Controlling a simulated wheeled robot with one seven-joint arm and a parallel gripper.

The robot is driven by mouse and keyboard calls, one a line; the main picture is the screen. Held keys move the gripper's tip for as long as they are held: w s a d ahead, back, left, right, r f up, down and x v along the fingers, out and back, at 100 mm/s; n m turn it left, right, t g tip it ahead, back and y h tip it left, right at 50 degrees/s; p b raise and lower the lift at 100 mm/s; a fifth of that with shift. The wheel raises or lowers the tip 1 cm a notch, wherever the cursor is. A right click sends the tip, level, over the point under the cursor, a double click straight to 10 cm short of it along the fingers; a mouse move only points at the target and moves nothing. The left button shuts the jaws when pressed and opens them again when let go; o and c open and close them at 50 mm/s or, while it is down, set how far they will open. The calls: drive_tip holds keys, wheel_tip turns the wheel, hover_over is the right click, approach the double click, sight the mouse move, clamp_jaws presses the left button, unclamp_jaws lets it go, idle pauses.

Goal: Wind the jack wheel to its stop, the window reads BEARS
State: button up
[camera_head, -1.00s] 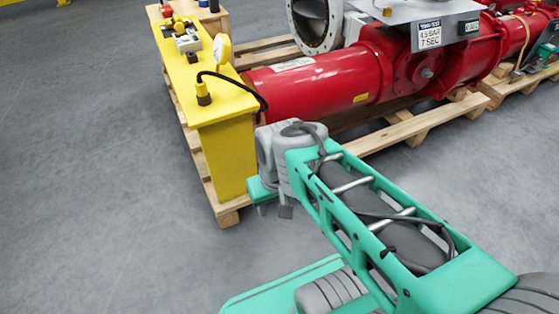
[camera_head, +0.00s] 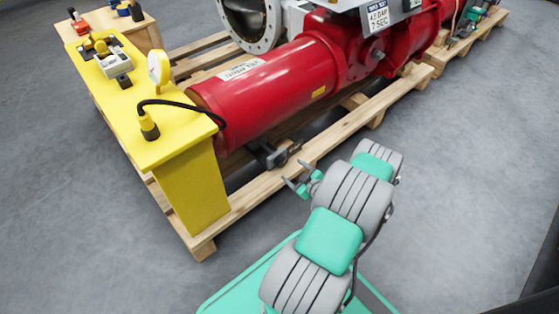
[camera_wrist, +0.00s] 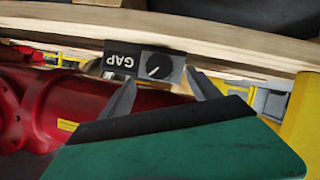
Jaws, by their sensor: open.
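A dark jack (camera_head: 272,154) sits low under the red cylinder, at the pallet's near side. In the wrist view a small box carries a black window reading GAP (camera_wrist: 121,62) and a grey face with a black round dial or wheel (camera_wrist: 157,66), marked by a white line. My gripper (camera_head: 297,175) is open and empty, just outside the pallet, pointing at the jack. In the wrist view its two fingers (camera_wrist: 162,94) stand apart on either side of the box, seemingly short of it. I cannot tell whether they touch anything.
The red cylinder (camera_head: 265,88) rests above a wooden pallet (camera_head: 300,160). A yellow stand (camera_head: 190,185) with a gauge (camera_head: 159,67) and black cable stands left of my gripper. The pallet edge runs close to the fingers.

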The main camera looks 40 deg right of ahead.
sight(283, 164)
drive_tip(key=b+x, duration=0.3)
drive_tip(key=x, duration=0.4)
drive_tip(key=shift+w+d, duration=0.1)
drive_tip(key=shift+w, duration=0.2)
drive_tip(key=c, duration=1.4)
